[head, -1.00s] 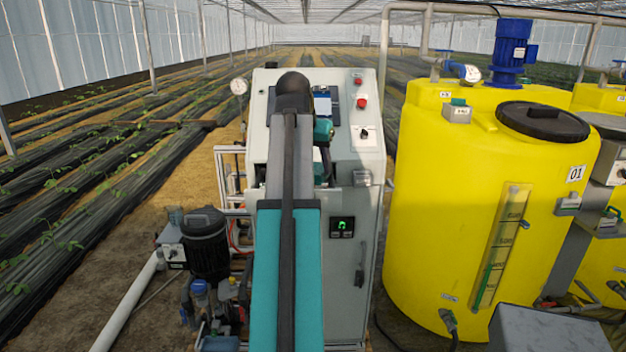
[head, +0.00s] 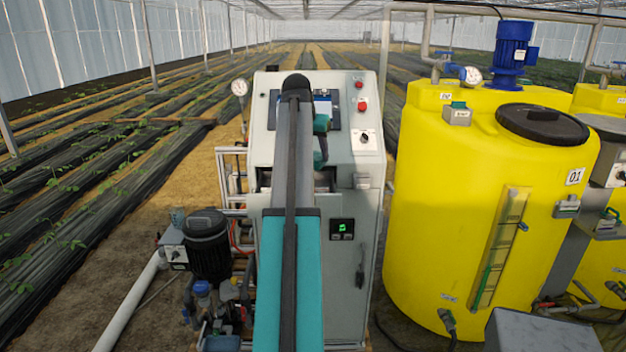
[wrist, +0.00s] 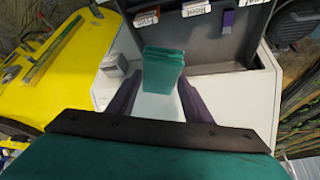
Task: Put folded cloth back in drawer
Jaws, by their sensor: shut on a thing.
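The folded cloth (wrist: 164,70) is a small teal-green stack in the wrist view. My gripper (wrist: 160,84) has its two dark purple fingers closed on either side of it. Beyond the cloth is a grey recessed space (wrist: 222,58) with a pale rim, which looks like the open drawer. Labelled items sit along its far side. I cannot tell how high the cloth is above it. In the head view, a dark opening (head: 325,181) shows in the cabinet front beside my arm.
A black pump (head: 206,245) and pipes are at lower left. Crop rows lie beyond.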

